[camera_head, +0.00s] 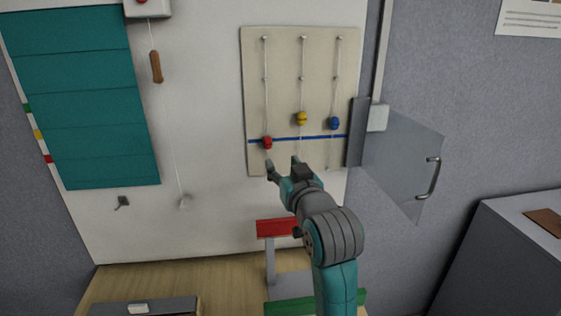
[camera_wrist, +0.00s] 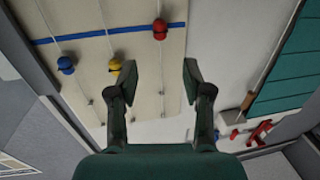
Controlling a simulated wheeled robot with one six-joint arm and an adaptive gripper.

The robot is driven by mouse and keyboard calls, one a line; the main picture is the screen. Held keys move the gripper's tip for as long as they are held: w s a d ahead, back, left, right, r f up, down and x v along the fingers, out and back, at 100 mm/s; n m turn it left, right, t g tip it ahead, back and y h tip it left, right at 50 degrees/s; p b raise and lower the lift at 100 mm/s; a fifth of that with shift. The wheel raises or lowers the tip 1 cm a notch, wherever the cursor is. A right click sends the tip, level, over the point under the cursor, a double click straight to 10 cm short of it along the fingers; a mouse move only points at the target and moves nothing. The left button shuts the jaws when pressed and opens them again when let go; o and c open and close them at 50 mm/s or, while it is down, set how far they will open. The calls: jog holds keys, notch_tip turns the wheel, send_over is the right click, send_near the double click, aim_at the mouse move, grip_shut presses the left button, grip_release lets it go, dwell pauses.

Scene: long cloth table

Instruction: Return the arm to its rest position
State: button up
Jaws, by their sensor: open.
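My gripper (camera_head: 283,164) is open and empty, raised in front of the lower part of a cream board (camera_head: 283,75). In the wrist view its two fingers (camera_wrist: 160,75) stand apart with nothing between them. The board has three vertical cords. A red bead (camera_head: 267,142) is on the left cord at the blue line (camera_head: 318,138). A yellow bead (camera_head: 302,118) and a blue bead (camera_head: 334,123) sit above that line. In the wrist view the board appears turned over, with the red bead (camera_wrist: 160,29) beyond the fingers. My arm hides part of the area below the board.
A clear door panel (camera_head: 398,165) with a handle stands out right of the board. A red-topped stand (camera_head: 275,228) is below my gripper. A teal slatted panel (camera_head: 80,100) and a pull cord with a brown handle (camera_head: 156,67) are left. A grey cabinet (camera_head: 510,260) is right.

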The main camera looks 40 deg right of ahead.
dwell(0.6)
jog(key=s+a+f+n+y, duration=0.1)
jog(key=s+a+f, duration=0.35)
jog(key=f, duration=0.45)
jog(key=s+a+f+n+y, duration=0.1)
jog(key=s+a+f+y, duration=0.15)
jog(key=a+f, duration=0.45)
jog(key=s+a+f+n+y, duration=0.15)
jog(key=s+f, duration=0.35)
jog(key=f, duration=0.6)
jog(key=s+a+f+y, duration=0.1)
jog(key=s+a+f, duration=0.1)
jog(key=s, duration=0.7)
jog(key=s+a+f+n+g, duration=0.1)
jog(key=s+a+f, duration=0.1)
jog(key=s, duration=0.6)
jog(key=s+a+f+y, duration=0.1)
jog(key=s+a, duration=0.3)
jog(key=s, duration=0.5)
jog(key=shift+s+a+f+g+y, duration=0.3)
jog(key=shift+s+f, duration=0.05)
jog(key=shift+f, duration=0.45)
